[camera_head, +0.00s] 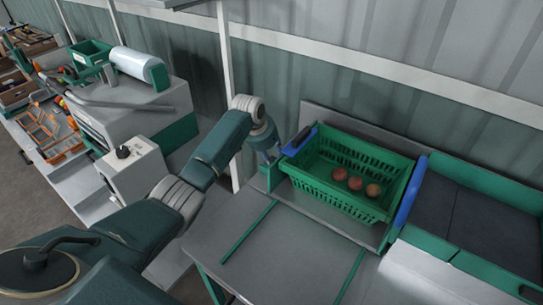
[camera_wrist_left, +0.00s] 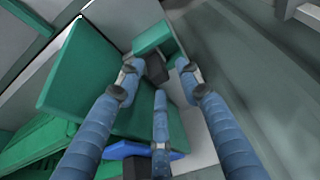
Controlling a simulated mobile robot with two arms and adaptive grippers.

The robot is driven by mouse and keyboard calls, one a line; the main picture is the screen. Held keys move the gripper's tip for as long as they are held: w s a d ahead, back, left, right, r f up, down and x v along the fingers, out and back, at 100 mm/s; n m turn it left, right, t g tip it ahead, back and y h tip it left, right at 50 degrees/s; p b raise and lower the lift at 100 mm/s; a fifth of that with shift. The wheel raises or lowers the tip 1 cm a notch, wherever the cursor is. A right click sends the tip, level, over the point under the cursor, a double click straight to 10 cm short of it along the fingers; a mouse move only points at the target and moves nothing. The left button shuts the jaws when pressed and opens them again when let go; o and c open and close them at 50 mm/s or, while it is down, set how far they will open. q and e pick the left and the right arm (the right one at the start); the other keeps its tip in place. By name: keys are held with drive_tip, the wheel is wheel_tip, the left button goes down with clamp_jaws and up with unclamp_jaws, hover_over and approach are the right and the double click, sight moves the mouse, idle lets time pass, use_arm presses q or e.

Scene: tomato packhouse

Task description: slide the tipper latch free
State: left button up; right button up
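My left gripper (camera_head: 270,153) reaches down at the far left corner of the tipper, beside the green crate (camera_head: 328,192). In the left wrist view its three blue fingers (camera_wrist_left: 158,78) are spread around a small dark block (camera_wrist_left: 155,69), which looks like the latch knob. A green block (camera_wrist_left: 153,37) lies just beyond it. I see gaps between the fingertips and cannot tell whether any finger touches the dark block. In the head view the latch cannot be made out near the gripper. My right gripper is not in view.
Three tomatoes (camera_head: 355,183) lie in the crate. Blue bars stand at its left (camera_head: 299,141) and right (camera_head: 407,190) ends. A dark-floored green bin (camera_head: 480,222) is to the right. Grey tabletop (camera_head: 280,255) in front is clear. A corrugated wall is close behind.

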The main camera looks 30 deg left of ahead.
use_arm(q)
clamp_jaws()
drive_tip(key=shift+w+a+b, duration=0.25)
drive_tip(key=shift+a+b, duration=0.15)
drive_tip(key=shift+a, duration=1.3)
drive_tip(key=shift+r, duration=0.25)
unclamp_jaws()
drive_tip(key=shift+w, duration=0.1)
drive_tip(key=shift+a+f, duration=0.2)
drive_tip(key=shift+a, duration=0.1)
drive_tip(key=shift+d+r, duration=0.15)
drive_tip(key=v, duration=1.1)
drive_tip(key=shift+s+a+r, duration=0.2)
drive_tip(key=shift+s+r, duration=0.1)
drive_tip(key=shift+s, duration=0.05)
